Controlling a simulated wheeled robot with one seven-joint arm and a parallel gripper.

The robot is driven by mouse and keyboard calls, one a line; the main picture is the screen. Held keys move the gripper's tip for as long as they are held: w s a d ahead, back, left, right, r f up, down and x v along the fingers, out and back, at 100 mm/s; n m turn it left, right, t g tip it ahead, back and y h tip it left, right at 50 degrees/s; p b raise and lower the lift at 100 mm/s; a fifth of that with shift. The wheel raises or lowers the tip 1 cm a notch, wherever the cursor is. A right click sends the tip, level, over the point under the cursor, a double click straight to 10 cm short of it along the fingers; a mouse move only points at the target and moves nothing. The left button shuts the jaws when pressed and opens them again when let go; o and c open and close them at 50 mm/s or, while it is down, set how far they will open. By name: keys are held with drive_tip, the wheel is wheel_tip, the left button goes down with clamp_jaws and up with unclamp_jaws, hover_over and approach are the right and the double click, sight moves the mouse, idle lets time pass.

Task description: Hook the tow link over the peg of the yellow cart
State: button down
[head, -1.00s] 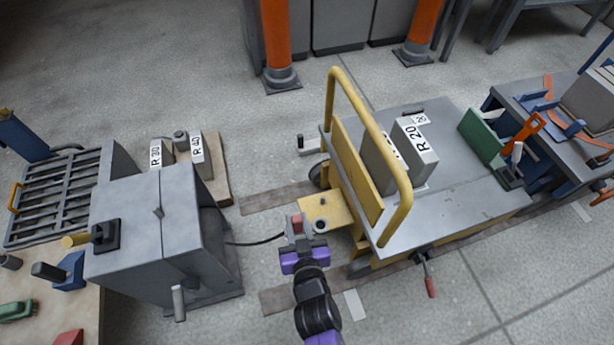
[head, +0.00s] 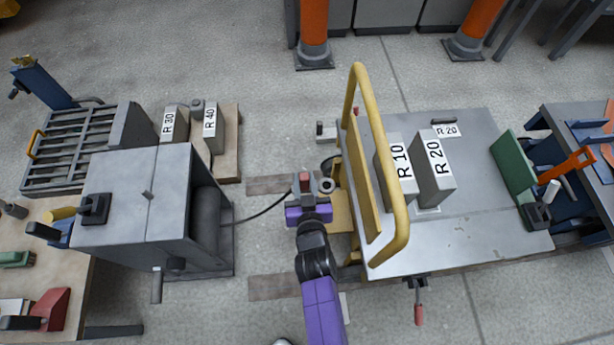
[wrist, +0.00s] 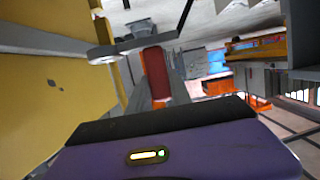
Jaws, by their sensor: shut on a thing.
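My gripper (head: 306,186) is shut on the tow link, whose red grip (head: 305,178) shows between the fingers. The link's grey ring (head: 327,185) sticks out to the right, at the left end of the yellow cart (head: 362,190). In the wrist view the red grip (wrist: 155,72) stands upright and the ring (wrist: 103,53) is seen nearly edge-on beside a yellow surface (wrist: 50,95). The ring overlaps the cart's low yellow plate (head: 340,212) in the head view. I cannot make out the peg, nor whether the ring is around it.
A dark cable (head: 262,214) runs from the grey machine (head: 150,205) to my gripper. The cart's yellow handle (head: 400,222) rises close on the right. Grey blocks R 10 (head: 383,165) and R 20 (head: 430,190) stand on the cart. Floor is open behind.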

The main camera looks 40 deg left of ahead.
sight(305, 192)
drive_tip(key=shift+s+d, duration=0.1)
drive_tip(key=shift+d, duration=0.15)
wheel_tip(305, 192, down, 6)
drive_tip(key=b, duration=0.6)
drive_tip(key=shift+r, duration=0.15)
drive_tip(key=shift+f+b, duration=2.85)
drive_tip(key=shift+b, duration=0.15)
idle(1.4)
drive_tip(key=c, duration=1.1)
unclamp_jaws()
drive_tip(key=shift+r, duration=0.1)
drive_tip(key=shift+s, duration=0.15)
